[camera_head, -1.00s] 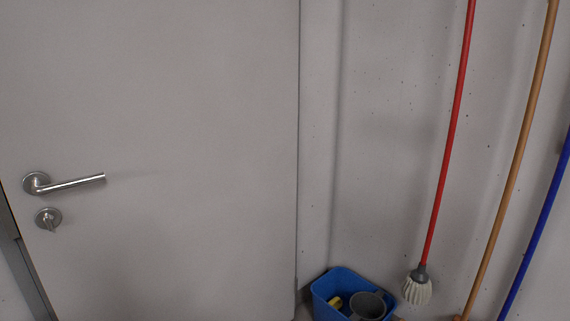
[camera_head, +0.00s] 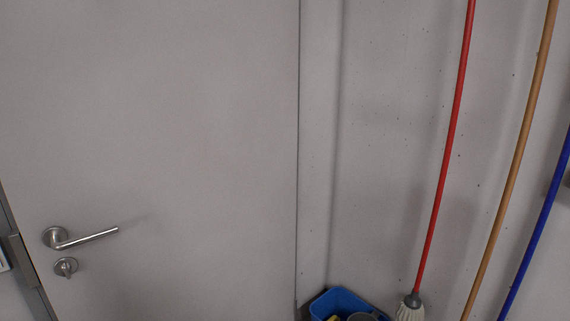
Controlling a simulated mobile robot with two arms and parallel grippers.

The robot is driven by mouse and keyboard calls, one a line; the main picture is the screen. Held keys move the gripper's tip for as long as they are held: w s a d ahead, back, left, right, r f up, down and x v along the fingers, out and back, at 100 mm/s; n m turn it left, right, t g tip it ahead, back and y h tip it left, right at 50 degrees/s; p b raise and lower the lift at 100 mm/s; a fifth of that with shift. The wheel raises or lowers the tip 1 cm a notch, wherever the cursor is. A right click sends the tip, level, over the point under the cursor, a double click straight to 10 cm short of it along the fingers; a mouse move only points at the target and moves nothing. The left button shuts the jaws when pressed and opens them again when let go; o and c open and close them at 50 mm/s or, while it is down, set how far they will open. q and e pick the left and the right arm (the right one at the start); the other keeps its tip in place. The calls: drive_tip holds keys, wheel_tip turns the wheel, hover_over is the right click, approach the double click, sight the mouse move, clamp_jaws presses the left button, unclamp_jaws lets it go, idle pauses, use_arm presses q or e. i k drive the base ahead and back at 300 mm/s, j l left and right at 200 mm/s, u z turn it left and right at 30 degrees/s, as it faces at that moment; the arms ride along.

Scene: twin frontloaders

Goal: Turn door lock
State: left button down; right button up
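The door (camera_head: 180,130) is a plain light grey panel that fills the left half of the head view and looks shut. Its metal lever handle (camera_head: 85,237) is at the lower left, pointing right and tilted slightly upward in the picture. The door lock (camera_head: 66,267) is a small round metal plate with a thumb-turn, just below the handle. The turn's knob looks roughly upright, but it is small. Neither of my grippers shows in the view.
A blue bin (camera_head: 338,300) with things in it stands at the bottom, right of the door. A red-handled mop (camera_head: 446,150), an orange-brown pole (camera_head: 520,140) and a blue pole (camera_head: 540,225) lean at the right wall. Nothing blocks the door's face.

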sight(65, 268)
drive_tip(key=u, duration=1.35)
